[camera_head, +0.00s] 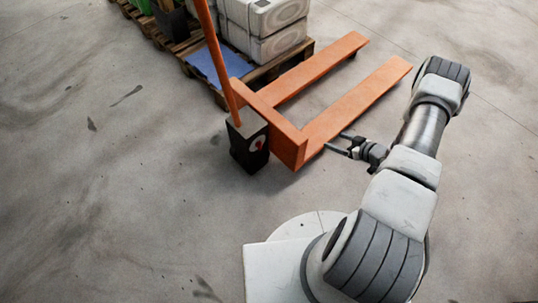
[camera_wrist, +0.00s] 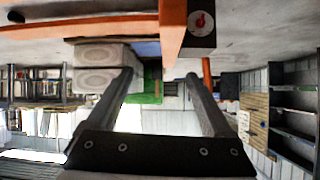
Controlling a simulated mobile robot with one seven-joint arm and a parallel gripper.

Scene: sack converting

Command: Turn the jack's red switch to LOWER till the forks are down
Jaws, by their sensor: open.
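The orange pallet jack (camera_head: 290,145) stands on the floor with its two forks reaching toward the upper right. On its black base box is a round white dial with the red switch (camera_head: 258,144). The red switch also shows in the wrist view (camera_wrist: 201,20), upside down and small. I cannot read the dial's marks. My gripper (camera_head: 342,142) is to the right of the dial, beside the near fork, apart from the switch. In the wrist view its two dark fingers (camera_wrist: 158,90) are spread with nothing between them.
A wooden pallet (camera_head: 262,72) with white sacks (camera_head: 265,25) and a blue sheet (camera_head: 217,64) lies behind the jack. The jack's orange handle (camera_head: 213,50) rises at a slant above the box. The floor left of and in front of the jack is clear. Shelves (camera_wrist: 295,110) show in the wrist view.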

